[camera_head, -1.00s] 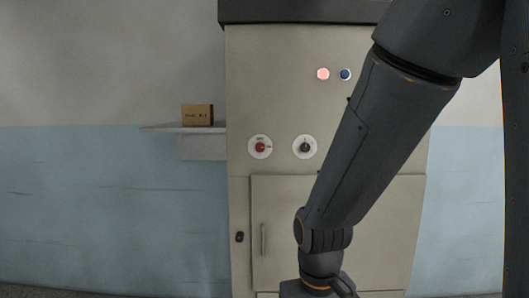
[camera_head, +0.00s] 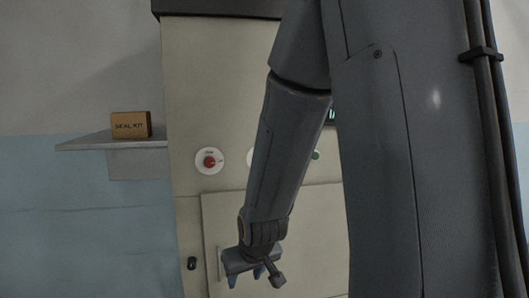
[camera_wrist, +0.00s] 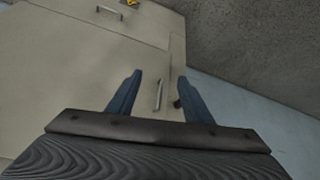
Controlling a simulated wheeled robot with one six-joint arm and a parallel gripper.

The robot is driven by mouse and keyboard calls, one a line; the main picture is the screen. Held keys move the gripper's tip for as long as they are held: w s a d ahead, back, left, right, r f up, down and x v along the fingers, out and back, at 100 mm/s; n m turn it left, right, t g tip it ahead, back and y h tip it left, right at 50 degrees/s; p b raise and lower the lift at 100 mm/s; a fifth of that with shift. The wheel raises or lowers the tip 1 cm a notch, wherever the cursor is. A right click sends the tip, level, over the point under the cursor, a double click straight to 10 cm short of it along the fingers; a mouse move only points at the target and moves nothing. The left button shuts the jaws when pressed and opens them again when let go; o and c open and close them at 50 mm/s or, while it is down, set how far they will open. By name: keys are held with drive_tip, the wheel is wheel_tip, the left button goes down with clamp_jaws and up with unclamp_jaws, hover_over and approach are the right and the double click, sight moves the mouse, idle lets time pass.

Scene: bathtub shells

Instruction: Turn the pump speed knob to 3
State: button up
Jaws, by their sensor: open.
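A red knob on a white round dial (camera_head: 209,161) sits on the front of the beige cabinet. To its right, a thin sliver of another white dial (camera_head: 250,158) shows at the edge of my arm, which hides its knob. I cannot read the dial markings or tell which dial is pump speed. My gripper (camera_head: 245,277) is low in front of the cabinet door, below the dials, touching no knob. In the wrist view my gripper (camera_wrist: 159,80) is open and empty, its two blue fingers apart; no knob shows there.
The cabinet door (camera_head: 300,245) has a vertical handle (camera_wrist: 158,95) and a dark latch (camera_head: 191,263). A shelf (camera_head: 90,144) at left holds a box marked SEAL KIT (camera_head: 131,125).

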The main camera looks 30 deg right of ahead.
drive_tip(key=w+d+r+t+h+p, duration=0.1)
drive_tip(key=w+d+r+t+p, duration=0.25)
drive_tip(key=r, duration=0.45)
drive_tip(key=w+d+r+t+h+p, duration=0.25)
drive_tip(key=w+d+r+t, duration=0.2)
drive_tip(key=r, duration=0.35)
drive_tip(key=w+d+r+t+h+p, duration=0.1)
drive_tip(key=w+d+r+t+p, duration=0.3)
drive_tip(key=r, duration=0.4)
drive_tip(key=d+p+x, duration=0.1)
drive_tip(key=p+x, duration=0.1)
drive_tip(key=x, duration=0.5)
drive_tip(key=shift+f+g+p, duration=0.3)
drive_tip(key=shift+f+p, duration=0.1)
drive_tip(key=c, duration=1.1)
drive_tip(key=shift+o, duration=0.2)
